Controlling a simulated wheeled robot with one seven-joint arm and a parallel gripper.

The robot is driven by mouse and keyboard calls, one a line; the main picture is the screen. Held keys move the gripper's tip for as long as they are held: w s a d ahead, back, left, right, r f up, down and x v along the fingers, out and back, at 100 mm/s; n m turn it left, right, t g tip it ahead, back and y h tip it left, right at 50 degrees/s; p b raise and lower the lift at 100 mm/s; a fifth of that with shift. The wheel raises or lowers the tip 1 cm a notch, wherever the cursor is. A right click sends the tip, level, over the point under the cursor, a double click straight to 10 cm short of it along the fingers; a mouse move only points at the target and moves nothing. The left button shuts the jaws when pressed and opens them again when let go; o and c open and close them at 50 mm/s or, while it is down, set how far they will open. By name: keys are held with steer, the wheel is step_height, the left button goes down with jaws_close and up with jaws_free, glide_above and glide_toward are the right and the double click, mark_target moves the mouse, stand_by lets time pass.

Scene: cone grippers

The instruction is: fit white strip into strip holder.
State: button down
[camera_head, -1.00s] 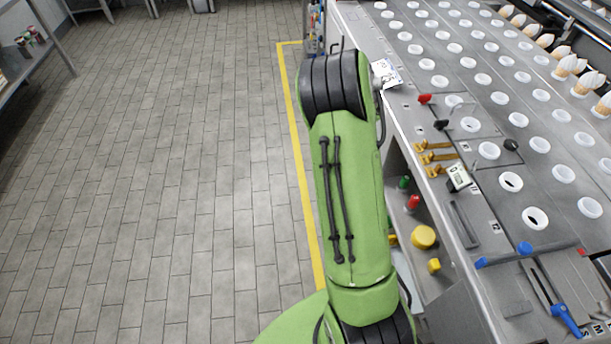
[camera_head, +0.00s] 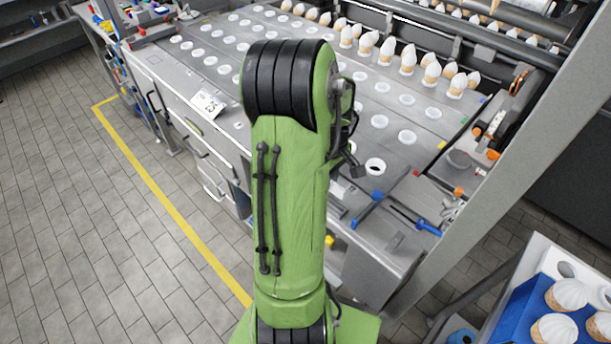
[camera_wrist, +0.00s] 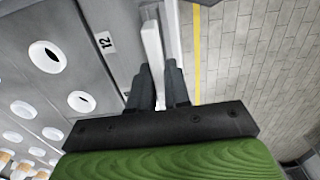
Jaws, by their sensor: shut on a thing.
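My gripper (camera_wrist: 157,70) shows in the wrist view with its two dark fingers on either side of a white strip (camera_wrist: 152,42). It is shut on this strip, which reaches out past the fingertips, long side away from the palm. The strip is above or along the edge of the grey machine top; I cannot tell the gap. In the head view my green arm hides the gripper and the strip. I cannot make out the strip holder in either view.
The machine top (camera_head: 300,178) carries rows of white-rimmed holes and, at the back, white-topped cones (camera_head: 408,58). A label marked 12 (camera_wrist: 105,40) is beside the strip. Blue-handled tools (camera_head: 428,227) lie at the near end. A blue tray (camera_head: 519,313) holds cones at lower right. Tiled floor is free at left.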

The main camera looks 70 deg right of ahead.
steer(key=shift+s+f, duration=0.1)
stand_by(0.3)
step_height(320, 180, down, 4)
steer(key=b, duration=0.4)
steer(key=shift+f, duration=0.2)
steer(key=shift+f+b, duration=0.35)
steer(key=shift+b, duration=0.35)
stand_by(2.1)
steer(key=shift+r, duration=0.15)
steer(key=shift+r+p, duration=0.3)
steer(key=shift+p, duration=0.05)
stand_by(2.1)
steer(key=shift+f+b, duration=0.45)
steer(key=shift+b, duration=0.2)
